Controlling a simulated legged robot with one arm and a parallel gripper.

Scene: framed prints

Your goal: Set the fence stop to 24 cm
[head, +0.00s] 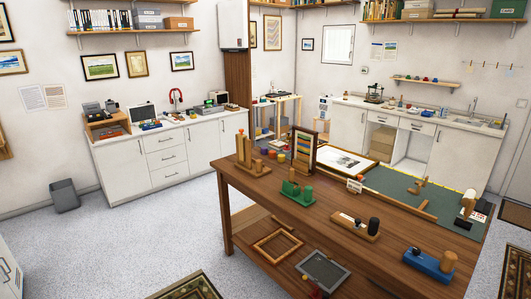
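A long brown wooden workbench (330,218) stands in the middle and right of the head view. A green mat (390,180) lies on its far right part. A thin wooden strip (405,204), which looks like a fence, runs along the mat's near edge. A small wooden piece with an upright knob (418,186) sits on the mat; it may be the fence stop, but I cannot tell for sure. A small pale card (354,186) with unreadable marks stands near the strip's left end. No centimetre scale is readable. My gripper is not in view.
On the bench are a green tool (296,193), a wooden block with a black knob (357,225), a blue tool (429,265) and a framed print (345,160). Grey floor (150,235) is open left of the bench. A bin (65,195) stands by the left wall.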

